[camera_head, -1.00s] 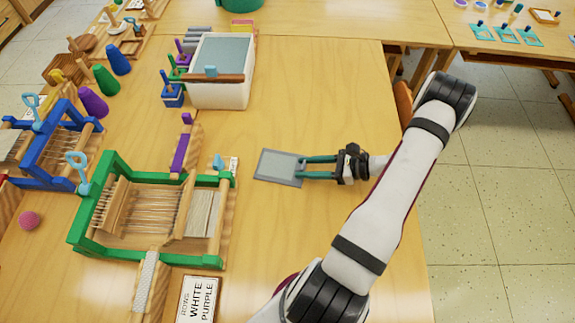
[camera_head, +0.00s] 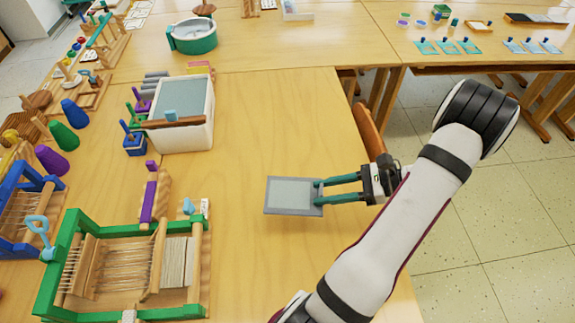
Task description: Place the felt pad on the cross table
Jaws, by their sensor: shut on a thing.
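A table running across the back (camera_head: 290,45), which looks like the cross table, carries a round green tub (camera_head: 192,36) and a pale tray (camera_head: 297,10). Its front part is bare.
A green-framed loom (camera_head: 70,240) stands front left, and a white vat (camera_head: 198,135) with a wooden bar stands behind it. Coloured cones (camera_head: 62,138) are at left. Another table (camera_head: 400,20) with small teal cards is at back right. A brown chair back (camera_head: 368,130) touches the table's right side.

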